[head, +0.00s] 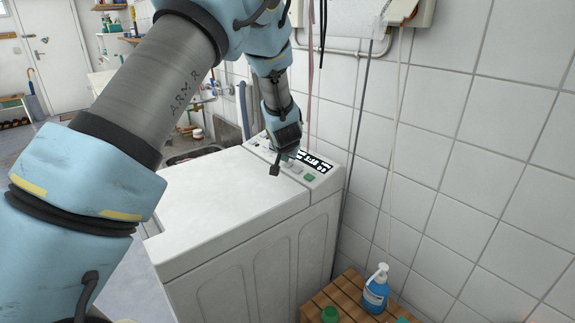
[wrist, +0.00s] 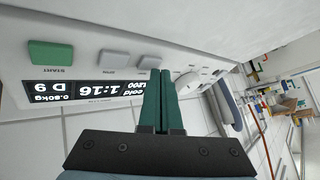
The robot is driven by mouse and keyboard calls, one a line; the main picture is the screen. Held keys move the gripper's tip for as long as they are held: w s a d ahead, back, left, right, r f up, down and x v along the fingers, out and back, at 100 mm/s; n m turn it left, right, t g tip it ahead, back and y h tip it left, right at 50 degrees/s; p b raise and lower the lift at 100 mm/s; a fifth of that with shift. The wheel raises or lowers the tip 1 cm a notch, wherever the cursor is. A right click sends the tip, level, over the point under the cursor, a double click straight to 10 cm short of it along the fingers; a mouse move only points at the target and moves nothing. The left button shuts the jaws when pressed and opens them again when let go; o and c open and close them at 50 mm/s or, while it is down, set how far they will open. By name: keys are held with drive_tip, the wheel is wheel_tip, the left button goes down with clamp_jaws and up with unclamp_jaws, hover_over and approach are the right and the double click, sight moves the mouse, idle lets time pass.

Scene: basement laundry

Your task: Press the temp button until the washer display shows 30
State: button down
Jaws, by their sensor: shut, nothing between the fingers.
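The washer (head: 215,205) is a white top-loader with a control panel along its back edge. Its black display (head: 313,162) also shows upside down in the wrist view (wrist: 75,91); it reads cold, 1200, 1:16, D 9 and 0.80kg. In the wrist view, a grey button (wrist: 149,62) lies at my fingertips, its label hidden; whether they touch is unclear. Another grey button marked SPIN (wrist: 115,57) and the green START button (wrist: 50,52) are farther left. My gripper (wrist: 161,71) has its green fingers shut and empty; in the head view it hangs over the panel (head: 281,158).
A round dial (wrist: 187,79) sits on the panel beyond my fingers. The tiled wall (head: 450,150) rises close behind the washer. The washer's lid is clear.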

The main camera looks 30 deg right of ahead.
drive_tip(key=shift+d+f, duration=0.1)
drive_tip(key=shift+f, duration=0.25)
idle(0.5)
drive_tip(key=shift+r, duration=0.15)
drive_tip(key=shift+a+r+p, duration=0.25)
drive_tip(key=shift+r+p, duration=0.3)
drive_tip(key=shift+r, duration=0.1)
drive_tip(key=r+p, duration=0.1)
drive_tip(key=r, duration=0.1)
drive_tip(key=a+r+p, duration=0.1)
drive_tip(key=r+p, duration=0.1)
drive_tip(key=shift+s+a+r, duration=0.15)
drive_tip(key=shift+a+r, duration=0.05)
drive_tip(key=shift+r, duration=0.15)
idle(0.7)
